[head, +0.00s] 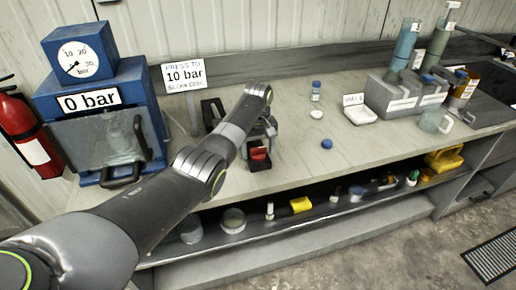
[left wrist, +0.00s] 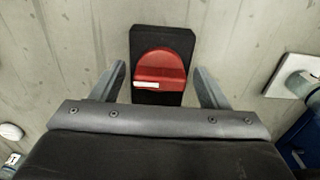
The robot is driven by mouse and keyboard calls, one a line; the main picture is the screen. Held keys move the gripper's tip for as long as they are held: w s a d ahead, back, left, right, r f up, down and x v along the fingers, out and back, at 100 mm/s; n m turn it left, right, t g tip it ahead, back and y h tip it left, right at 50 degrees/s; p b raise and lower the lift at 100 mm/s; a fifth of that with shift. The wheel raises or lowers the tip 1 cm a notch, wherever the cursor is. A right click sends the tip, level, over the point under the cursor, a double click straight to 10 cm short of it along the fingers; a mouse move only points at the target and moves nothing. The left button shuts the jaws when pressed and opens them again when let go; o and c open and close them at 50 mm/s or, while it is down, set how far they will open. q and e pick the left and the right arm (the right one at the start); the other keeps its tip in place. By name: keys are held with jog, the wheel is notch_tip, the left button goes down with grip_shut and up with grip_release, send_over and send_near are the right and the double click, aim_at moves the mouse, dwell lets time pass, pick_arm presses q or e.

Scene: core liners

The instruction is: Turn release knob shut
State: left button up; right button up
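The release knob (left wrist: 160,66) is a red round knob with a raised grip and a white mark, on a black base plate (left wrist: 162,38). In the left wrist view its grip lies crosswise, with the white mark at its lower left. The red knob also shows in the head view (head: 259,153), partly hidden by my gripper. My left gripper (left wrist: 162,84) is open, pointing down over the knob, with one finger on each side. Gaps show between the fingers and the knob in the left wrist view. My right gripper is not in view.
A blue press (head: 45,101) with a round gauge (head: 76,60) and a "0 bar" label stands left. A "10 bar" sign (head: 184,75) is behind. A blue cap (head: 326,144), small bottle (head: 316,91) and white tray (head: 360,113) are right. Bench space around the cap is clear.

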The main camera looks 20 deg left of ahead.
pick_arm(q)
jog(key=c, duration=0.9)
jog(key=shift+c, duration=0.2)
jog(key=shift+r, duration=0.1)
jog(key=shift+o, duration=0.2)
jog(key=shift+r+m+p, duration=0.15)
jog(key=shift+m+p, duration=0.8)
jog(key=shift+m, duration=0.25)
jog(key=m+p, duration=0.1)
jog(key=m, duration=0.2)
jog(key=shift+m+p, duration=0.3)
jog(key=shift+p, duration=0.05)
jog(key=m+p, duration=0.1)
jog(key=m, duration=0.7)
jog(key=shift+w+m, duration=0.1)
jog(key=shift+m, duration=0.3)
jog(key=shift+m+p, duration=0.35)
jog(key=shift+m, duration=1.15)
